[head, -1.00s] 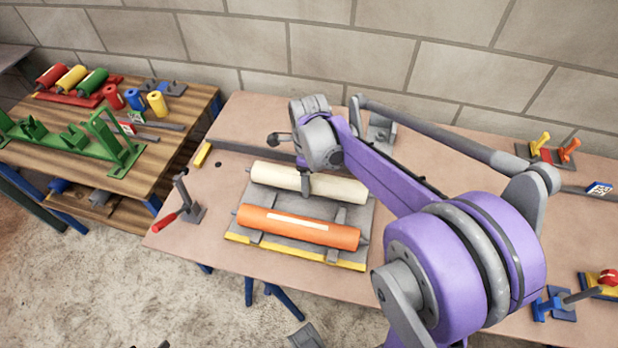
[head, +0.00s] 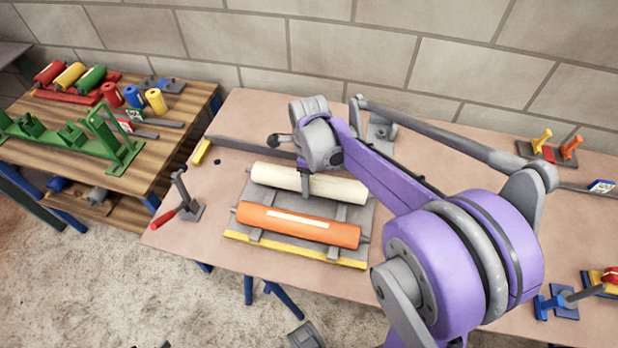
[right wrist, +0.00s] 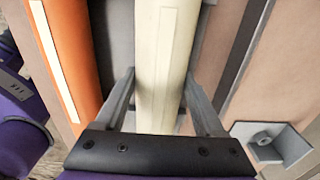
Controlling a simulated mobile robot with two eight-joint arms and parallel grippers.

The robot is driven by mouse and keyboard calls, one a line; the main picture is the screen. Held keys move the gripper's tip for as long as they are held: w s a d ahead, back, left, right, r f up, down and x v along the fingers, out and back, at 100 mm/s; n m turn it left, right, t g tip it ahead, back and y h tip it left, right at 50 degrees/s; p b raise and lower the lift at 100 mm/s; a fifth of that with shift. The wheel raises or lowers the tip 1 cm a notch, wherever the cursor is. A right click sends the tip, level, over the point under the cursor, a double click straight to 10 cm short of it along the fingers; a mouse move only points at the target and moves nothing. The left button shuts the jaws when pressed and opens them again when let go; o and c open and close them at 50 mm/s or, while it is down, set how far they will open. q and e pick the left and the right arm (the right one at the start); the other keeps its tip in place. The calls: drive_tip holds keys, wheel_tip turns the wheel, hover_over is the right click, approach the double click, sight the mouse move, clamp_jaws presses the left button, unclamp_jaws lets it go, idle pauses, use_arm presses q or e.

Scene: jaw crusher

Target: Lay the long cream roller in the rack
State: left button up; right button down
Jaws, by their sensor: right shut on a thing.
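The long cream roller (head: 340,188) lies on a grey tray with a yellow front edge (head: 295,249), behind an orange roller (head: 297,225). My right gripper (head: 305,185) reaches down over the cream roller and is shut on it. In the right wrist view the cream roller (right wrist: 160,50) runs between the two fingers (right wrist: 160,90); the orange roller (right wrist: 68,50) is to its left. A green rack with notched supports (head: 70,138) stands on the wooden table at the left and holds no roller. My left gripper is not in view.
A red-handled clamp (head: 180,205) is at the bench's left end. A grey bracket (head: 381,130) stands behind the tray. A gap separates the tables.

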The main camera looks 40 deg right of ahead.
drive_tip(key=shift+f+b, duration=0.45)
drive_tip(key=shift+f, duration=0.3)
unclamp_jaws()
wheel_tip(320, 180, up, 11)
drive_tip(key=shift+f+p, duration=0.1)
drive_tip(key=shift+p, duration=0.7)
drive_tip(key=s+a+n+t+p, duration=0.2)
drive_tip(key=s+a+n+p, duration=0.2)
drive_tip(key=n, duration=1)
drive_tip(key=s+a+n+t+p, duration=0.3)
drive_tip(key=s+a+n, duration=0.5)
drive_tip(key=n, duration=0.6)
drive_tip(key=shift+s+a+r+p, duration=0.2)
drive_tip(key=shift+s+a+p, duration=0.05)
drive_tip(key=shift+a+p, duration=0.45)
